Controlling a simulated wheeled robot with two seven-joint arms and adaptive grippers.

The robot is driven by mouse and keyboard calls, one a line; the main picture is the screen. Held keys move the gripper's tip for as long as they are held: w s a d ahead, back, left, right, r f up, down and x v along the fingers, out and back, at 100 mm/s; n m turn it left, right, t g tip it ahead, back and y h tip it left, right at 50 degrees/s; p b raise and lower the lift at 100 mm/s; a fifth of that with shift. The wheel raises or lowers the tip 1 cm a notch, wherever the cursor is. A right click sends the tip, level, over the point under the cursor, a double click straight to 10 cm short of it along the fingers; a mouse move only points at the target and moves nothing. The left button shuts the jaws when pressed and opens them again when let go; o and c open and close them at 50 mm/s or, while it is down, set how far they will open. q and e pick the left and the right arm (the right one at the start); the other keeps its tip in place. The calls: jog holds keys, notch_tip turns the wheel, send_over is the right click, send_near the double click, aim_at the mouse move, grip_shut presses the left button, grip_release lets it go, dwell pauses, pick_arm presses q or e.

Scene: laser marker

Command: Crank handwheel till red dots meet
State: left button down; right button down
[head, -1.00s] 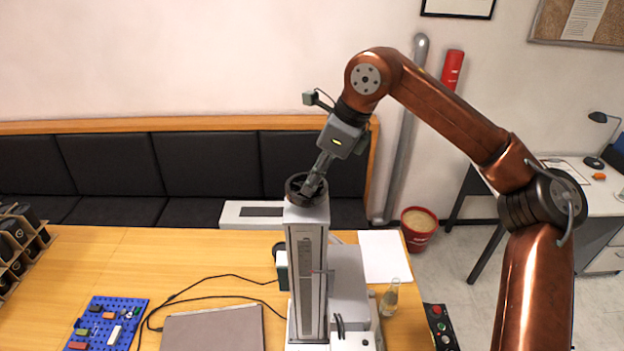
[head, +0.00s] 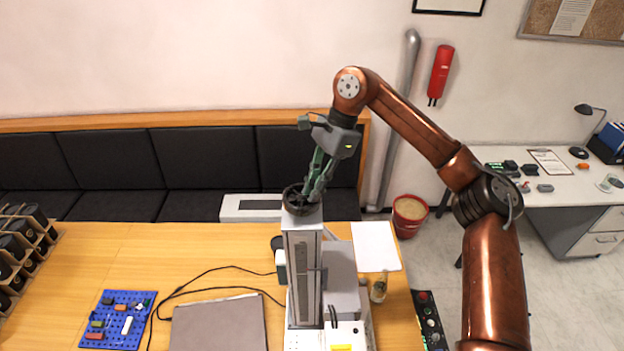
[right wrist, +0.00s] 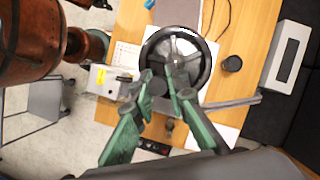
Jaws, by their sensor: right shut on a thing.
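The black spoked handwheel (head: 293,208) lies flat on top of the laser marker's tall grey column (head: 303,275). Its rim and spokes show in the right wrist view (right wrist: 149,54). My right gripper (head: 308,195) reaches down onto the wheel from above, tilted. In the right wrist view its two green-backed fingers (right wrist: 166,84) come together at the near part of the wheel. They are shut on the handwheel's crank handle, which is mostly hidden between them. I cannot make out the red dots in either view. My left gripper is not in view.
A laptop-like grey slab (head: 218,325), a blue pegboard (head: 118,318) and black cables lie on the wooden table left of the marker. A small bottle (head: 379,288) and white paper (head: 376,246) are to its right. A control box (head: 429,318) is at the right edge.

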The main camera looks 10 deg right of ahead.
jog(key=shift+w+d+r+n+g+p, duration=0.1)
jog(key=shift+w+n+g+p, duration=0.15)
jog(key=shift+n+p, duration=0.45)
jog(key=shift+w+n+g+p, duration=0.15)
jog(key=shift+n+g+p, duration=0.1)
jog(key=shift+n+p, duration=0.45)
jog(key=shift+h, duration=0.3)
jog(key=c, duration=1.9)
grip_release()
jog(key=v, duration=1.1)
jog(key=shift+w+d+r, duration=0.1)
jog(key=shift+w+r, duration=0.1)
jog(key=shift+r, duration=0.15)
